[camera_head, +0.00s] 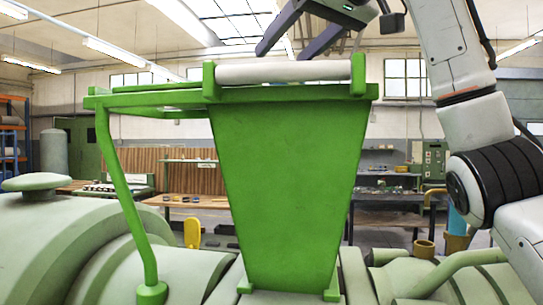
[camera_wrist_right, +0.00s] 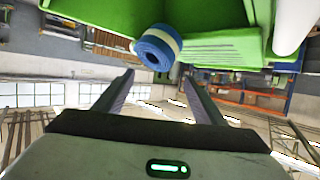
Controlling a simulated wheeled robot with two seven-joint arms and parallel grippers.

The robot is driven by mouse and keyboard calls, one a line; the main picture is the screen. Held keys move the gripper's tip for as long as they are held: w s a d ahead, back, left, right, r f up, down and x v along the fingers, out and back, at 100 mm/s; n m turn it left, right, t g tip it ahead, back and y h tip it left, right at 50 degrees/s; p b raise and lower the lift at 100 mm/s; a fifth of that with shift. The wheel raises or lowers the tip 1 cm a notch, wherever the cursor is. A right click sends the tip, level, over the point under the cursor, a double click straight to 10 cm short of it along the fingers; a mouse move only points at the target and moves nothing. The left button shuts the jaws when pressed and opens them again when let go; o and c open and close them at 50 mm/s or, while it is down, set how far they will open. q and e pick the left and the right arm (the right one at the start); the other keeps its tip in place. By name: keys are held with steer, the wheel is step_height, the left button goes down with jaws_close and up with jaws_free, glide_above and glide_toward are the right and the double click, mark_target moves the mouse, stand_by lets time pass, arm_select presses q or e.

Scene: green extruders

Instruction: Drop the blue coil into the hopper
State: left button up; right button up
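The green hopper (camera_head: 284,185) stands in the middle of the head view, with a pale roller (camera_head: 284,72) across its top. My right gripper (camera_head: 284,51) is above the roller, its two dark fingers spread apart. In the right wrist view, the blue coil (camera_wrist_right: 150,52), with a pale band, shows just beyond the open fingertips, against green hopper parts (camera_wrist_right: 225,47). No finger is seen closed on it. I cannot tell whether it rests on the green surface. My left gripper is not in view.
A green side frame with a rail (camera_head: 123,190) extends left from the hopper top. Rounded pale green machine housings (camera_head: 75,255) fill the lower left, and a pale pipe (camera_head: 455,268) runs at lower right. Workbenches stand behind. The air above the hopper's left side is clear.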

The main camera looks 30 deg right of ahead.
steer(key=shift+s, duration=0.1)
steer(key=b+v, duration=0.1)
steer(key=v, duration=0.9)
stand_by(0.9)
